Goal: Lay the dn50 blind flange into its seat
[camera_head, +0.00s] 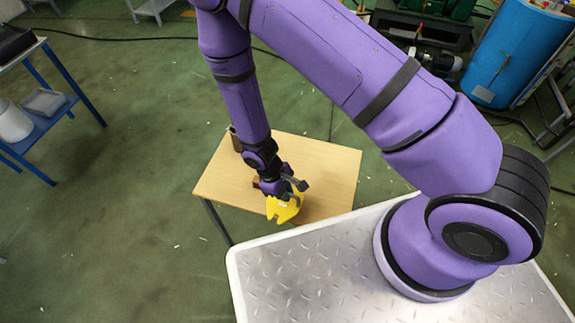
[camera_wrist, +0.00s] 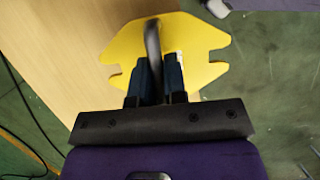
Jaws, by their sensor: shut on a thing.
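The blind flange shows as a yellow plate (camera_wrist: 190,38) with notched edges and a dark upright handle (camera_wrist: 153,45). My gripper (camera_wrist: 159,68) is shut on that handle, with a finger on each side. In the head view the yellow plate (camera_head: 283,209) hangs below my gripper (camera_head: 290,184), over the front edge of the small wooden table. It looks tilted there. I cannot tell whether it touches the table. I cannot make out the seat in either view.
The wooden table (camera_head: 325,163) is mostly bare to the right. A dark cup-like object (camera_head: 235,140) stands at its back left corner, and a brown block (camera_head: 271,187) lies beside my gripper. A blue-framed bench (camera_head: 45,112) and a blue drum (camera_head: 520,50) stand farther off.

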